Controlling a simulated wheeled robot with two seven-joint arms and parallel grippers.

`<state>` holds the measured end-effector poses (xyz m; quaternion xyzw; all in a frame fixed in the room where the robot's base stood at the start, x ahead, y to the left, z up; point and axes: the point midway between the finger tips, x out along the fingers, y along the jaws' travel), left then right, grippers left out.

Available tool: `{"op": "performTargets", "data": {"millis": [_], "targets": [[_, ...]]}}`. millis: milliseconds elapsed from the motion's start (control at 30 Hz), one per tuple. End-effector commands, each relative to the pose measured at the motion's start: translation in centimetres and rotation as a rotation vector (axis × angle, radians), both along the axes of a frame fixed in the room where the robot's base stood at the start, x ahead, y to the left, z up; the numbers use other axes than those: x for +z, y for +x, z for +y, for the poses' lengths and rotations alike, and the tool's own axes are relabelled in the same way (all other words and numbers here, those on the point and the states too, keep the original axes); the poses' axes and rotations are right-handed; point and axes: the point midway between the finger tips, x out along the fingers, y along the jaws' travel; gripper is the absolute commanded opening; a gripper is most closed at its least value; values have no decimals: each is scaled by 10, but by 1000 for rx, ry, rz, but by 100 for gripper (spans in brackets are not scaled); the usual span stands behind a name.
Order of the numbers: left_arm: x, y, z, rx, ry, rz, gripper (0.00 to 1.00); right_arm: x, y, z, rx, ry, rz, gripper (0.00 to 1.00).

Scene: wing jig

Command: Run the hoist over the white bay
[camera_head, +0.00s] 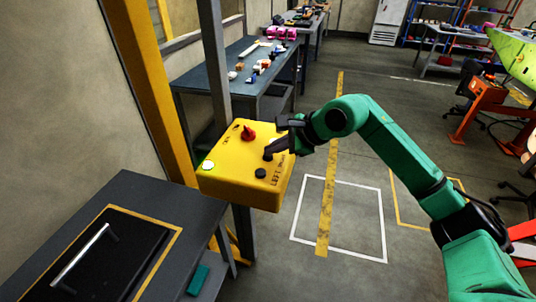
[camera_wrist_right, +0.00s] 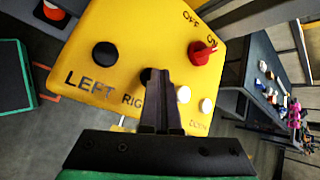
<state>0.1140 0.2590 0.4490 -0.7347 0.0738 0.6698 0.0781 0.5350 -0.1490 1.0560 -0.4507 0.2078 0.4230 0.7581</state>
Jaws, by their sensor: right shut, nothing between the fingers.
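A yellow control box (camera_head: 232,188) stands on a grey post, left of centre in the head view. In the right wrist view the box (camera_wrist_right: 130,30) carries a red rotary knob (camera_wrist_right: 204,52) between OFF and ON labels. A black button (camera_wrist_right: 104,54) sits above the word LEFT. My right gripper (camera_head: 277,148) is shut and empty, with its fingertips (camera_wrist_right: 155,75) at another black button by a partly covered word starting RIG. I cannot tell whether they press it. The white bay, a white floor outline (camera_head: 384,225), lies right of the box. I see no hoist. My left gripper is out of view.
A yellow floor stripe (camera_head: 325,225) crosses the white outline. A yellow floor outline (camera_head: 398,205) lies to its right. A dark cabinet (camera_head: 190,205) with a handled panel stands at front left. A workbench (camera_head: 215,72) with small parts stands behind. The bay floor looks clear.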

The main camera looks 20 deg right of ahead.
Motion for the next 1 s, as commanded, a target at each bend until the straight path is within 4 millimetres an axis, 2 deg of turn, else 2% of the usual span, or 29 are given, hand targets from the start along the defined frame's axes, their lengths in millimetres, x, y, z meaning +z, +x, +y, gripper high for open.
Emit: {"op": "performTargets", "data": {"millis": [467, 800, 1000], "targets": [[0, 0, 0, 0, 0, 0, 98, 0, 0, 0, 1, -1, 2, 0], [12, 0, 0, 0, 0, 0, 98, 18, 0, 0, -1, -1, 0, 0], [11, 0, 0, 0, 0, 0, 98, 17, 0, 0, -1, -1, 0, 0]]}}
